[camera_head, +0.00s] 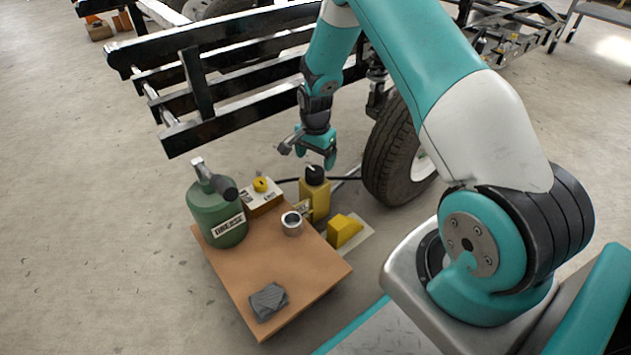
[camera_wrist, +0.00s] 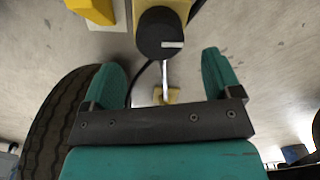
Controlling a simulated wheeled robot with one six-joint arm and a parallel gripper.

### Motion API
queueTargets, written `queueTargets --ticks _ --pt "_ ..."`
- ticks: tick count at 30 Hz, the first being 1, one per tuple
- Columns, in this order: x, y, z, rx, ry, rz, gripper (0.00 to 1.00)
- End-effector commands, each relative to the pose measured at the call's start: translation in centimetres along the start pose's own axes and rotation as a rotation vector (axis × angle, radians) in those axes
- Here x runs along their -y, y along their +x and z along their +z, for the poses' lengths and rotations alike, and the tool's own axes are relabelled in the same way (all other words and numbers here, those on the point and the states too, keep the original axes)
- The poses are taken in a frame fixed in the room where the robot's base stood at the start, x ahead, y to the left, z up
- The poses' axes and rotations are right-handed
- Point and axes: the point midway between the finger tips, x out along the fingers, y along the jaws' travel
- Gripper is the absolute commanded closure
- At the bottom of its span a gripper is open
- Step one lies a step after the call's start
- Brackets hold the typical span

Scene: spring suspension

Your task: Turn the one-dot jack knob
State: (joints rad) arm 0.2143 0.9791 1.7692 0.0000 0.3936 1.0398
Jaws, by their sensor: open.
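A yellow bottle-shaped jack (camera_head: 314,197) with a black round knob (camera_head: 314,174) stands upright at the far right edge of the wooden board. The knob also shows in the wrist view (camera_wrist: 160,42), with one short white mark; I cannot make out any dots. My gripper (camera_head: 313,153) is above the knob in the head view, fingers apart. In the wrist view my gripper (camera_wrist: 166,78) is open and empty, and the knob lies just beyond the fingertips, apart from them. A box with a yellow button (camera_head: 261,184) sits left of the jack.
A green GREASE container (camera_head: 222,222), metal cup (camera_head: 292,222) and grey cloth (camera_head: 268,301) are on the board (camera_head: 290,268). A yellow wedge (camera_head: 343,230) lies right of it. A tyre (camera_head: 390,155) and black frame rails (camera_head: 215,80) stand close behind.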

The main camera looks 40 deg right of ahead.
Motion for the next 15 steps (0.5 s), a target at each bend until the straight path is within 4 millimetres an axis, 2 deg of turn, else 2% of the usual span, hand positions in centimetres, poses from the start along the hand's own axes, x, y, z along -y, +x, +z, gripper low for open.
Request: queueTargets --ticks 1,6,10,15 --pt "0.0 1.9 0.0 0.001 0.000 0.001 0.16" --pt "0.0 4.7 0.0 0.000 -0.001 0.000 0.16" --pt "0.0 5.9 0.0 0.000 -0.001 0.000 0.16" --pt "0.0 6.3 0.0 0.000 -0.001 0.000 0.16"
